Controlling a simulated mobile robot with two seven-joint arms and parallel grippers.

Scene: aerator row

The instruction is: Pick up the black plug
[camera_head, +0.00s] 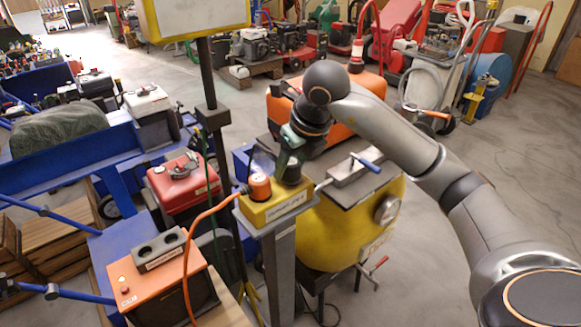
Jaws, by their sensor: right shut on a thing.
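My right arm comes in from the right and reaches down to a yellow box (275,207) on top of a grey post. My right gripper (289,172) is at the top of this box, shut on a dark thing that appears to be the black plug (290,178). The fingers mostly hide the plug, and I cannot tell whether it is still seated in the box. An orange plug (259,186) with an orange cord stands just left of my gripper on the same box. My left gripper is not in view.
An orange box (150,292) carrying a grey block (160,250) with two round dark openings stands at lower left. Open floor lies at right.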

